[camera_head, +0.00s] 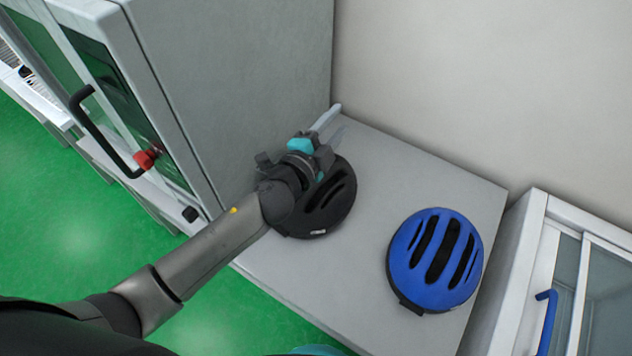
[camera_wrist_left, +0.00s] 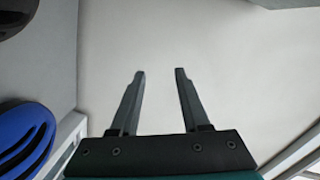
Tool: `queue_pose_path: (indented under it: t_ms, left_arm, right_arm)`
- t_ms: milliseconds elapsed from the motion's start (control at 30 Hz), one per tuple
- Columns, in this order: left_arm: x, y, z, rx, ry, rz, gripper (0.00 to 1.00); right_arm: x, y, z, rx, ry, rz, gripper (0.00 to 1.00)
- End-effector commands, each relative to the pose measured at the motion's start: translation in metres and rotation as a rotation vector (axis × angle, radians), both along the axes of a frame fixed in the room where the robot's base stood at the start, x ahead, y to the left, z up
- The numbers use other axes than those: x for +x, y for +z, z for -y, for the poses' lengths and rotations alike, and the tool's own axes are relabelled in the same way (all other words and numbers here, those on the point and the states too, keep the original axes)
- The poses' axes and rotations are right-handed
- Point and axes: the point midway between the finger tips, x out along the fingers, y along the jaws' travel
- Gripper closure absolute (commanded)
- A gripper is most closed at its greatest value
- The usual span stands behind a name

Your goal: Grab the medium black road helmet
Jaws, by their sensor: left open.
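The black helmet (camera_head: 325,208) lies on the grey table top and is partly hidden behind my left gripper and wrist. Part of it also shows at the upper left corner of the left wrist view (camera_wrist_left: 14,14). My left gripper (camera_head: 330,122) is above the helmet's far left side, with its fingers pointing toward the back wall. In the left wrist view the two fingers (camera_wrist_left: 160,75) are apart, with nothing between them. My right gripper's fingers are not seen.
A blue helmet (camera_head: 436,258) lies to the right on the same table (camera_head: 385,165). A tall grey cabinet (camera_head: 250,75) with a black handle stands close at the left. A glass-doored cabinet (camera_head: 535,240) with a blue handle stands at the right. A pale wall is behind.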

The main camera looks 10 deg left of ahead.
Motion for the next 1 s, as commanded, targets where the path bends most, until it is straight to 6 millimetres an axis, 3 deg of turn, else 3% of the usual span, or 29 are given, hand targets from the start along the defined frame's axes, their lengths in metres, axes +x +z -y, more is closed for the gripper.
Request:
queue_pose_path:
  t_ms: [33, 133, 233, 333, 467, 533, 633, 733, 833, 1000]
  left_arm:
    - [0.006, 0.019, 0.018, 0.094, -0.109, 0.089, 0.54]
    - [0.004, 0.034, 0.052, 0.294, -0.339, 0.236, 0.54]
    - [-0.004, 0.029, 0.073, 0.521, -0.567, 0.336, 0.54]
    - [-0.012, 0.008, 0.072, 0.771, -0.784, 0.382, 0.54]
    - [-0.011, -0.028, 0.033, 1.121, -1.032, 0.348, 0.54]
    - [-0.007, -0.044, -0.003, 1.297, -1.136, 0.287, 0.54]
    - [0.001, -0.057, -0.052, 1.493, -1.235, 0.186, 0.54]
    - [0.006, -0.061, -0.088, 1.615, -1.288, 0.103, 0.54]
    - [0.008, -0.062, -0.107, 1.674, -1.31, 0.054, 0.54]
    - [0.011, -0.072, -0.112, 1.695, -1.32, 0.038, 0.54]
  right_arm:
    - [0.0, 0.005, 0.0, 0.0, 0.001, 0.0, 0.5]
    - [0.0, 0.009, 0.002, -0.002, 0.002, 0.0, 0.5]
    - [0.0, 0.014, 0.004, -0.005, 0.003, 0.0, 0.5]
    - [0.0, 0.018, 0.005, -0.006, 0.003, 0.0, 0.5]
    - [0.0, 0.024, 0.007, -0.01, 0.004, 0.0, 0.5]
    - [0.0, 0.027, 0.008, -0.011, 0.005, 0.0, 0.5]
    - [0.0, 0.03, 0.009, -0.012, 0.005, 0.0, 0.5]
    - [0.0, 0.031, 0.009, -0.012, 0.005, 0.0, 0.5]
    - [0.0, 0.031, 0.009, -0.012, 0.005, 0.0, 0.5]
    - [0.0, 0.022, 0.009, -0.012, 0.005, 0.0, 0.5]
